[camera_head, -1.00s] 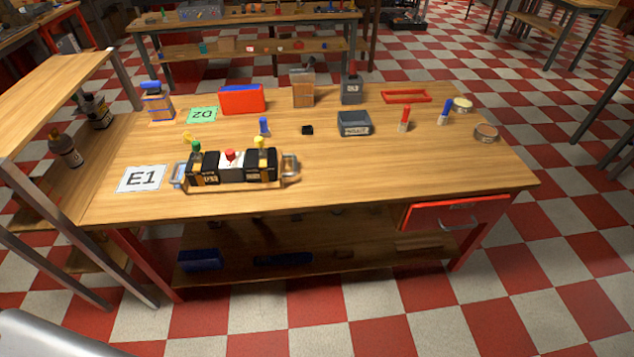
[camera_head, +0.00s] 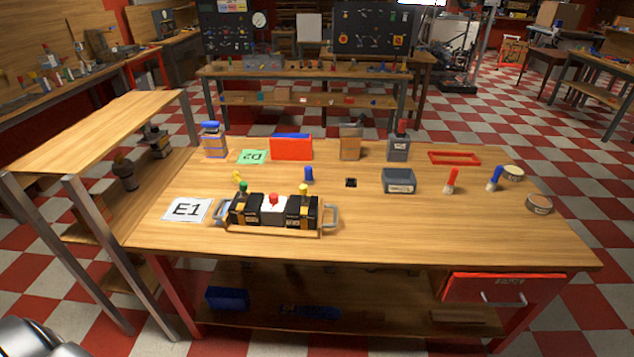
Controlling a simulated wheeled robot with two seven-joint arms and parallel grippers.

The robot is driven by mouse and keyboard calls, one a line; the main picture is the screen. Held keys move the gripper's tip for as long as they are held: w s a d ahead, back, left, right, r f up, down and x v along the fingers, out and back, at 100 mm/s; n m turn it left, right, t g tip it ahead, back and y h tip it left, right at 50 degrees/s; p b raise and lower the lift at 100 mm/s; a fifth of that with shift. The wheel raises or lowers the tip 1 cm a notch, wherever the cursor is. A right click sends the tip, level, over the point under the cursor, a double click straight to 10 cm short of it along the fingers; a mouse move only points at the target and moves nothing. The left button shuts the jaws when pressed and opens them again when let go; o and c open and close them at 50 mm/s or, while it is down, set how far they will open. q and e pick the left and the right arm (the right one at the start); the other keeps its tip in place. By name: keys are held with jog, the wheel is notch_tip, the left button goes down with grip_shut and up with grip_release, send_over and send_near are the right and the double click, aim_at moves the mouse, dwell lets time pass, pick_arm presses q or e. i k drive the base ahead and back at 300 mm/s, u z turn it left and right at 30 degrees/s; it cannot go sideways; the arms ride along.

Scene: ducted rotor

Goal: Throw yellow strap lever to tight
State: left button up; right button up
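A wooden tray (camera_head: 275,232) with metal end handles stands on the table's front left. It holds two black blocks with a white block (camera_head: 273,211) between them. A yellow knob-like piece (camera_head: 304,189) stands upright on the right black block (camera_head: 301,212). A green knob (camera_head: 243,187) is on the left black block (camera_head: 244,209), and a red knob (camera_head: 273,199) is on the white one. A small yellow piece (camera_head: 237,176) shows behind the left block. I cannot tell which yellow piece is the strap lever or how it is set. Neither gripper is in view.
The wooden table (camera_head: 400,232) is clear at its front right. An E1 card (camera_head: 187,210) lies left of the tray. A grey bin (camera_head: 398,181), red box (camera_head: 291,148) and several small items stand behind. A shelf unit (camera_head: 90,130) adjoins the left side.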

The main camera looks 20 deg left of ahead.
aim_at(303, 188)
jog(key=z, duration=0.25)
jog(key=i, duration=0.9)
jog(key=u, duration=0.25)
